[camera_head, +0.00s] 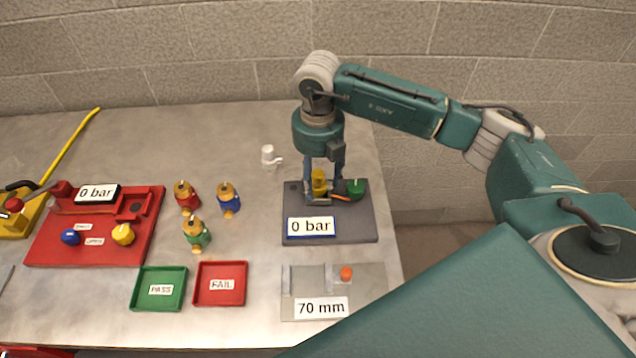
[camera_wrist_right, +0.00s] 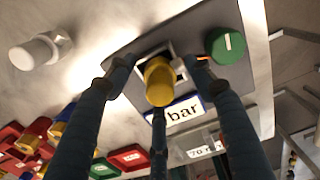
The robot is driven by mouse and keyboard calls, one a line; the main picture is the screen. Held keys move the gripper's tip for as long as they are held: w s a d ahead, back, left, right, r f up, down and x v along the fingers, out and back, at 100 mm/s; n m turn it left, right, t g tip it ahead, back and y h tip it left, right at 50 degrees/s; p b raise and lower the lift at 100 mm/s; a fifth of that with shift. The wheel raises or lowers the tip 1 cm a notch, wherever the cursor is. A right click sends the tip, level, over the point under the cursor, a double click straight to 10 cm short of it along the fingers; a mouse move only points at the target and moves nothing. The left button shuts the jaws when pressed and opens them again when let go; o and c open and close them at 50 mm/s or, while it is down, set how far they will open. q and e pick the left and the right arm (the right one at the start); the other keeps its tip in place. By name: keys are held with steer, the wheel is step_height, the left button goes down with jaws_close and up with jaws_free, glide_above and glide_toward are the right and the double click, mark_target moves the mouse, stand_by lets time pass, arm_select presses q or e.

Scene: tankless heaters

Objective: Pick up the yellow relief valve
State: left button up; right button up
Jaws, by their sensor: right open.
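The yellow relief valve (camera_head: 319,182) stands on the dark grey test block (camera_head: 345,222) at the right of the table. My right gripper (camera_head: 322,192) points straight down over this block, its fingers around the valve. In the right wrist view the yellow valve (camera_wrist_right: 158,84) sits between the spread fingers of my right gripper (camera_wrist_right: 160,80). The fingers look open, with gaps between them and the valve. The valve's lower part is partly hidden by the fingers. My left gripper is not in view.
A green knob (camera_head: 355,188) sits beside the gripper on the block. A white fitting (camera_head: 268,155) stands left of it. Red (camera_head: 186,197), blue (camera_head: 228,199) and green (camera_head: 196,234) valves stand mid-table. Green (camera_head: 159,289) and red (camera_head: 220,284) trays lie in front.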

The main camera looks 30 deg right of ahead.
steer(key=shift+r, duration=0.1)
jaws_close()
